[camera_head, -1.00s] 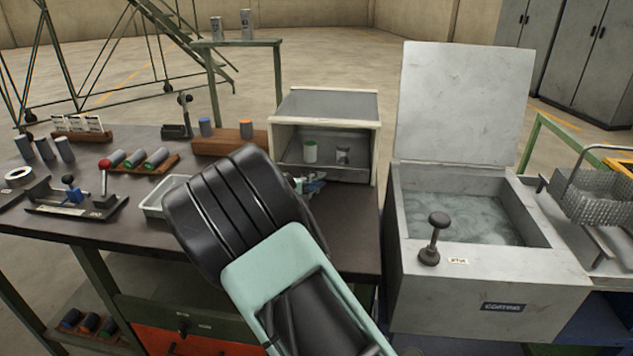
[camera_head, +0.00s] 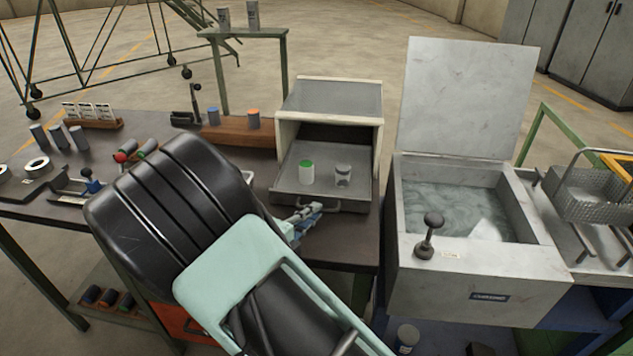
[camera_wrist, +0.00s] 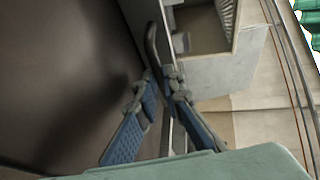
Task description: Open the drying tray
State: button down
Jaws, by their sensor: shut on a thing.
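The drying tray (camera_head: 289,180) is a grey tray sliding in a white-framed cabinet (camera_head: 331,98) on the dark bench. It is pulled partway out of the cabinet's front. In the wrist view the blue-padded fingers (camera_wrist: 162,84) close around the curved handle (camera_wrist: 152,45). My arm hides the bench's middle.
To the right stands a coating tank (camera_head: 485,270) with its lid (camera_head: 468,95) raised and a dark knob (camera_head: 431,232) on its front edge. A wire basket (camera_head: 592,190) is farther right. A wooden block with cylinders (camera_head: 238,132) sits left of the cabinet.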

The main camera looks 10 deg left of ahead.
aim_at(306, 253)
jog(key=s+p, duration=0.3)
jog(key=s, duration=0.5)
jog(key=shift+s+a, duration=0.1)
jog(key=shift+s, duration=0.15)
jog(key=c, duration=2.3)
grip_release()
jog(key=v, duration=1.2)
jog(key=shift+r, duration=0.1)
